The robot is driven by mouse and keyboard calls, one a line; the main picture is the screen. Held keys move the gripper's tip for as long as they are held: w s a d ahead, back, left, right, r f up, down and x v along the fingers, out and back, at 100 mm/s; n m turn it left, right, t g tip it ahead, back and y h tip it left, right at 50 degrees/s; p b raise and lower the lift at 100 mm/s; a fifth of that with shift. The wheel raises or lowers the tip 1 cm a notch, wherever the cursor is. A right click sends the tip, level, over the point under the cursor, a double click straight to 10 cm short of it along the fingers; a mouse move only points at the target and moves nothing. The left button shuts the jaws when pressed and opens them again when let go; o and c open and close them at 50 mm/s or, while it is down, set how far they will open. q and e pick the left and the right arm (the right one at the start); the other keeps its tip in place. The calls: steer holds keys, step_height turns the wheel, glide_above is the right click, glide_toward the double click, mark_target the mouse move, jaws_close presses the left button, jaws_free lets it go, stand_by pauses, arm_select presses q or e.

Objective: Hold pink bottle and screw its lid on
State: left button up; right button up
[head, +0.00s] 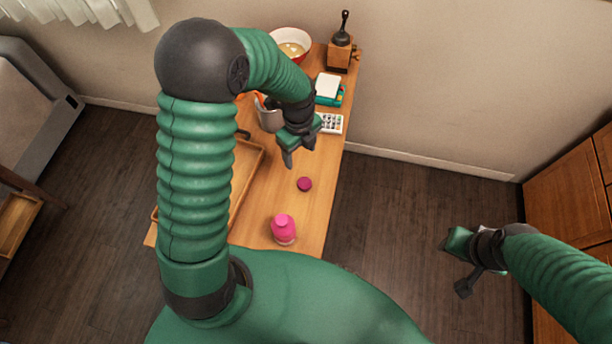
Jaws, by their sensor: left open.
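The pink bottle (284,229) stands on the wooden table near its front right part, close to my body. Its dark magenta lid (304,184) lies apart on the table, a little beyond the bottle. My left gripper (299,154) is open and empty, above the table just beyond the lid. My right gripper (456,268) is out over the floor to the right, away from the table; its fingers look spread with nothing between them.
The narrow wooden table (262,205) has a wooden tray (246,178) on its left side, partly behind my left arm. Farther back are a grey mug (268,118), books (329,88), a bowl (290,44) and a grinder (342,52). A wooden cabinet (567,190) stands at right.

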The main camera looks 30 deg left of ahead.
arm_select(q)
steer(key=p, duration=0.2)
glide_above(304, 182)
steer(key=a, duration=0.1)
steer(key=f, duration=1.1)
steer(key=shift+s+f, duration=0.2)
steer(key=shift+f, duration=0.1)
steer(key=shift+a+f, duration=0.15)
arm_select(e)
steer(key=shift+a+r, duration=0.3)
steer(key=shift+r, duration=0.5)
arm_select(q)
steer(key=shift+f, duration=0.25)
steer(key=f+p, duration=0.1)
steer(key=f, duration=0.1)
steer(key=d+f, duration=0.1)
steer(key=shift+w+d+f+p, duration=0.15)
steer(key=shift+d+f+p, duration=0.05)
steer(key=shift+f+p, duration=0.2)
steer(key=shift+f, duration=0.5)
arm_select(e)
step_height(304, 182, up, 2)
steer(key=shift+d+r, duration=0.1)
